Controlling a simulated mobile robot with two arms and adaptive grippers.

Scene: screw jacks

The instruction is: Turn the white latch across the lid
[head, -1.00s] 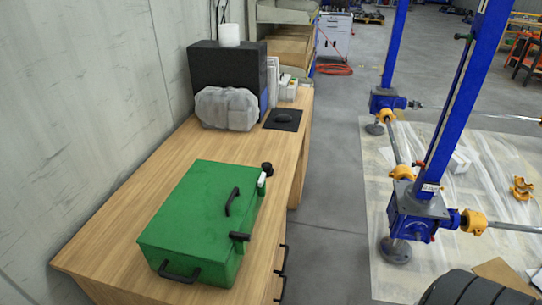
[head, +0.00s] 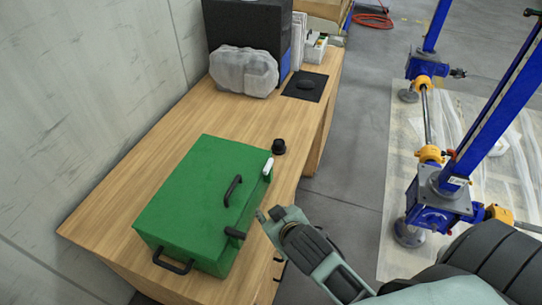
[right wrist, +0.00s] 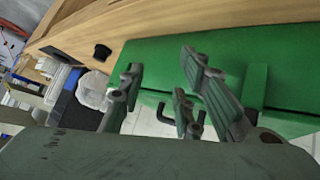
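A green box (head: 190,200) with a shut lid sits on the wooden table. The small white latch (head: 267,167) is on the box's right edge, toward the far corner, standing along the edge. A dark latch (head: 234,233) sits nearer on the same edge. A black handle (head: 232,190) is on the lid. My right gripper (head: 269,213) is just right of the box, between the two latches and apart from the white one. In the right wrist view its fingers (right wrist: 160,92) are spread and empty in front of the green box (right wrist: 225,48); I cannot make out the white latch there.
A black knob-like piece (head: 279,146) stands on the table (head: 130,190) beyond the box. A wrapped grey object (head: 243,72) and a dark case (head: 240,28) stand at the back. Blue screw jacks (head: 430,200) stand on the floor at right.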

